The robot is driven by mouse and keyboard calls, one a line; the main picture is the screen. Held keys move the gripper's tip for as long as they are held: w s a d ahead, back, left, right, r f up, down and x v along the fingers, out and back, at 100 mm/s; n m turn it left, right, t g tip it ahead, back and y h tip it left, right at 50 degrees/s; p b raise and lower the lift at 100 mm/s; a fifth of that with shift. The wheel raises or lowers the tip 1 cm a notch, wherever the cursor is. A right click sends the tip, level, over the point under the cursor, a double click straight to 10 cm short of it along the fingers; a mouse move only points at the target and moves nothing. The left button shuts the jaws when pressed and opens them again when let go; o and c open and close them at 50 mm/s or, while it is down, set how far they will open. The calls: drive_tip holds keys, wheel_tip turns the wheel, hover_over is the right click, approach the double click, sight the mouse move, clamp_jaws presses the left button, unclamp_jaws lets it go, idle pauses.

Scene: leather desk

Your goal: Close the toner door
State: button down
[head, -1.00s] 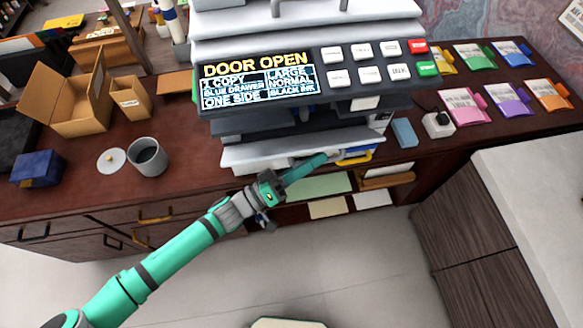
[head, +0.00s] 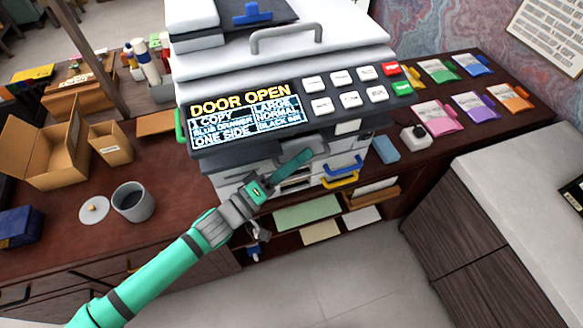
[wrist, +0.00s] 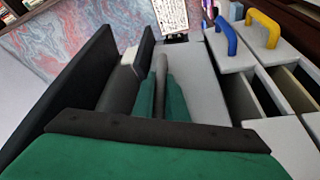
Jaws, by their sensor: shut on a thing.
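The copier's display (head: 245,115) reads "DOOR OPEN". The toner door (wrist: 204,85) appears as a light grey panel beside my fingers in the wrist view. In the head view the copier front under the control panel now looks close to upright, and I cannot tell whether a small gap remains. My gripper (head: 292,166) is at the copier front, left of the blue and yellow drawer handles. In the wrist view my gripper (wrist: 160,100) is shut on a grey bar-like handle (wrist: 160,70). My arm hides part of the door.
A blue handle (head: 343,164) and a yellow handle (head: 341,180) stick out right of my gripper. Open shelves with paper (head: 307,213) lie below. A mug (head: 133,203) and boxes stand left, toner packs (head: 437,117) right. The floor in front is clear.

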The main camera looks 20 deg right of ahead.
drive_tip(key=shift+w+r, duration=0.35)
drive_tip(key=shift+w, duration=0.35)
drive_tip(key=c, duration=1.8)
unclamp_jaws()
drive_tip(key=shift+o, duration=0.2)
drive_tip(key=v, duration=1)
drive_tip(key=shift+a, duration=0.35)
drive_tip(key=shift+s+f, duration=0.1)
